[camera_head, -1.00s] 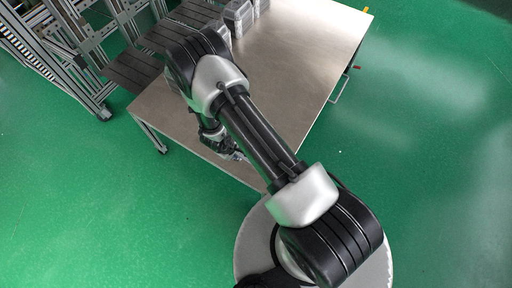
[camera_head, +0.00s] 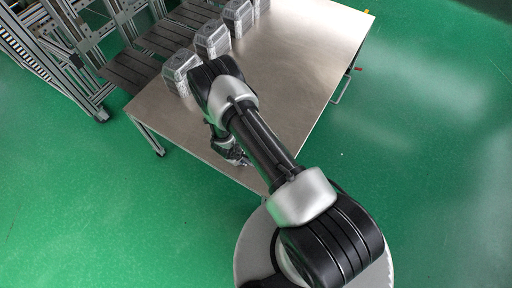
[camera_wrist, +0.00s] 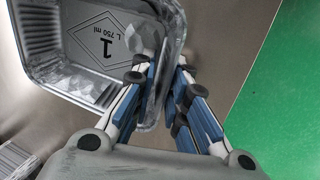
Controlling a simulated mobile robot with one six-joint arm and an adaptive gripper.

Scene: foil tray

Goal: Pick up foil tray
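A silver foil tray (camera_wrist: 55,67) fills the upper left of the wrist view, its inside facing the camera; its bottom is marked "1 L 750 ml". My gripper (camera_wrist: 167,64) straddles the tray's right-hand wall, with one finger on the inside and one on the outside. The fingers are partly open with a narrow gap, and the wall runs between them; firm contact is not clear. In the head view my gripper (camera_head: 240,158) is low near the table's near edge, and this tray is hidden there by my arm.
The metal table (camera_head: 290,60) has clear room to the right of my arm. Several silver containers (camera_head: 181,72) stand in a row along its far left side, beside dark slats (camera_head: 132,71). A metal frame (camera_head: 70,50) stands farther left. Green floor surrounds the table.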

